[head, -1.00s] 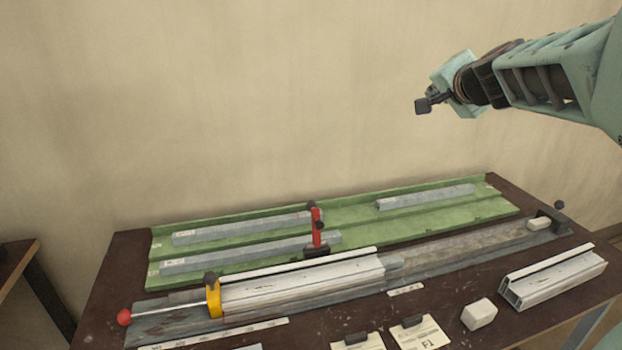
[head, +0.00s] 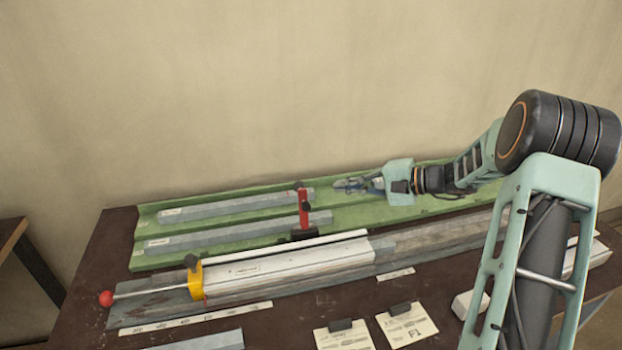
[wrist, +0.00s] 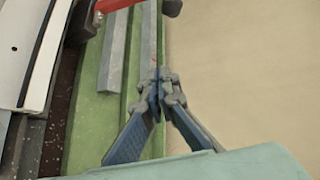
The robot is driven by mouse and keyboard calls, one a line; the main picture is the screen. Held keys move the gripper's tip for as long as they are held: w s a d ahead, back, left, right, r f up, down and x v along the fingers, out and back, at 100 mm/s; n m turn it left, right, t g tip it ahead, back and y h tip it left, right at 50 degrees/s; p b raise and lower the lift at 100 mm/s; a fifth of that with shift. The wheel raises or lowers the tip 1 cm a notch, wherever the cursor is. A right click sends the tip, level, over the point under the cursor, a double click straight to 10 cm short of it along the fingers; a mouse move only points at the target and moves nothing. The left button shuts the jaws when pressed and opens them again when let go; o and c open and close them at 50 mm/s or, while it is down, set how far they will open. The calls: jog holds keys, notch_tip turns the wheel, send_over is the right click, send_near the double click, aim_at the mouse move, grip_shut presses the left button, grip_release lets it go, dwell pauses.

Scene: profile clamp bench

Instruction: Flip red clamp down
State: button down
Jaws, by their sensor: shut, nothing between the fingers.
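The red clamp (head: 303,207) stands upright on a dark base behind the long silver profile (head: 290,264). Part of its red arm also shows at the top of the wrist view (wrist: 115,5). My gripper (head: 345,184) is to the right of the red clamp, over the green tray, with a gap between them. In the wrist view my gripper (wrist: 159,88) has its fingertips together with nothing between them.
A yellow clamp (head: 196,281) with a red-knobbed rod grips the profile's left end. Paper cards (head: 408,325) lie at the front. My arm hides the table's right side.

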jog(key=shift+d+r+y, duration=0.2)
jog(key=shift+r+y, duration=0.25)
jog(key=shift+y, duration=0.15)
jog(key=shift+d+r+y, duration=0.2)
jog(key=shift+r+y, duration=0.2)
jog(key=shift+y, duration=0.2)
jog(key=shift+a, duration=0.15)
jog(key=a+p, duration=0.1)
jog(key=a, duration=0.8)
jog(key=shift+f+p, duration=0.3)
jog(key=shift+p, duration=0.1)
jog(key=shift+t+b, duration=0.3)
jog(key=shift+b, duration=0.3)
jog(key=shift+s+b, duration=0.1)
jog(key=shift+b, duration=0.2)
